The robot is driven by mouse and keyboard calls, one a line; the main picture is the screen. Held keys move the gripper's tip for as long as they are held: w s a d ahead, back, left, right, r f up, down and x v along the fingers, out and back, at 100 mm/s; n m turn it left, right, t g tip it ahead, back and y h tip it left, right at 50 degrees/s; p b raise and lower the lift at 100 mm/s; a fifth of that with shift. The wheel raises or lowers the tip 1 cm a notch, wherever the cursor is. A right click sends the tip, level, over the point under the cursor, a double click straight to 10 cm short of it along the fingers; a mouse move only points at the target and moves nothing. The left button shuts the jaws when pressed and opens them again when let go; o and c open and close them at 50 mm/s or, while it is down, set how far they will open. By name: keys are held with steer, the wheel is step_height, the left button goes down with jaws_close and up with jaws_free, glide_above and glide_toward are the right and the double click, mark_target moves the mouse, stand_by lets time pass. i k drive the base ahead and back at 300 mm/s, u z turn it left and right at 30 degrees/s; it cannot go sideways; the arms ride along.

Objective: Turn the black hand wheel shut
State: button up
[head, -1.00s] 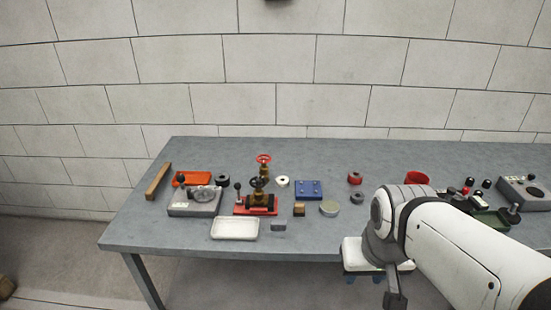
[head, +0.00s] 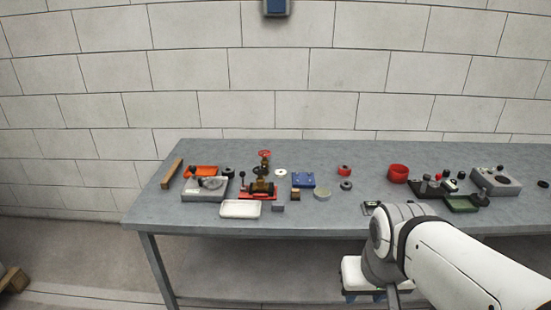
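The black hand wheel (head: 260,171) sits on a brass valve (head: 262,186) on a red base (head: 259,193), on the left half of the grey bench in the head view. A red hand wheel (head: 264,153) stands just behind and above it. How far the black wheel is turned cannot be told at this size. My white arm reaches in from the lower right, in front of the bench and well to the right of the valve. My gripper is only partly seen below the arm at the lower edge; its fingers are not clear.
A red cup (head: 398,173) and a black lever unit (head: 440,187) stand further right. The bench's front edge is mostly clear.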

mark_target(259, 171)
steer(key=u, duration=0.15)
steer(key=i, duration=0.9)
steer(key=z, duration=0.05)
